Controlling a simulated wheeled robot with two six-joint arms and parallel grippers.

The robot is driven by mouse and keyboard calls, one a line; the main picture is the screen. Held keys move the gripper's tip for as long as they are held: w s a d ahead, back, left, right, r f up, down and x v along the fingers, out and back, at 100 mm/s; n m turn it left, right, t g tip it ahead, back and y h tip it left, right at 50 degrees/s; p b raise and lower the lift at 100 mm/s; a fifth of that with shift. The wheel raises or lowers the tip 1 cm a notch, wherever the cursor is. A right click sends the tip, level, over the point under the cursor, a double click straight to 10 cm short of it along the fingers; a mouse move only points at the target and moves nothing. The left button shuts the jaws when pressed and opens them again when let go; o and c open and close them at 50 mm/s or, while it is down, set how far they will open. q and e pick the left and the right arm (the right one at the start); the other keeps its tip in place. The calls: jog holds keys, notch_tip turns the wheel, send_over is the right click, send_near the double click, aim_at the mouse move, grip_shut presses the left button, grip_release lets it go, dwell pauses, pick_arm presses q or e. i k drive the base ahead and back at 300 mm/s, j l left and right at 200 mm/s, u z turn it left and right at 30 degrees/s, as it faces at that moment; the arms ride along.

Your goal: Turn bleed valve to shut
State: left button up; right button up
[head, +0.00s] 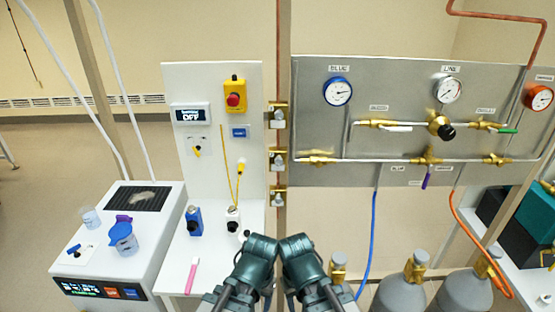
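A grey panel (350,70) on the right carries brass valves on two pipe rows. On the upper row are a valve with a white lever (397,128) and one with a green lever (508,131), both levers lying along the pipe. My two teal arms fold side by side at the bottom middle. No gripper fingers show, and nothing touches the valves.
A black-knobbed regulator (440,127) is between the upper valves. Gauges (338,91) sit above. Gas cylinders (402,290), a blue hose (370,240) and an orange hose (475,238) are below the panel. A white bench (185,255) is left; a post (283,60) stands before me.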

aim_at(396, 129)
jog(key=i+l+z, duration=0.25)
jog(key=l, duration=0.2)
jog(key=i+l+z, duration=0.25)
jog(key=i+l, duration=0.15)
